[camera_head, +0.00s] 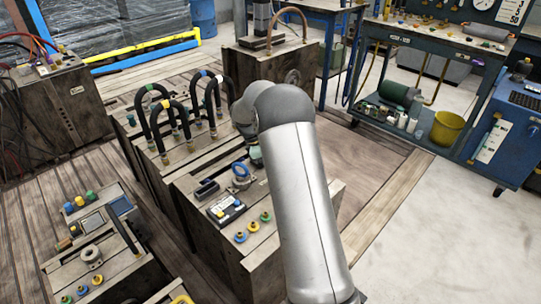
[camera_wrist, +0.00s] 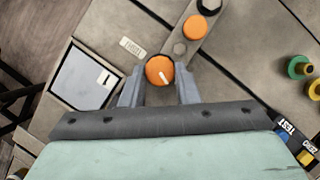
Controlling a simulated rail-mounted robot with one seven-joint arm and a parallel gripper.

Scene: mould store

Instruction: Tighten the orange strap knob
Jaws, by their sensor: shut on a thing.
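The orange strap knob (camera_wrist: 159,70), round with a white pointer mark, sits between the two grey fingers of my gripper (camera_wrist: 158,80) in the wrist view. The fingers are shut on it, one on each side. A second orange knob (camera_wrist: 196,28) sits further up on a grey strap plate (camera_wrist: 190,46), apart from my gripper. In the head view my arm hides the gripped knob and most of my gripper.
A label plate (camera_wrist: 132,47) and a pale square panel (camera_wrist: 84,76) lie left of the knob. Green and yellow knobs (camera_wrist: 299,67) stand at the right. In the head view, moulds with black hoses (camera_head: 173,116) stand left of my arm; a blue workbench (camera_head: 440,44) stands at the back right.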

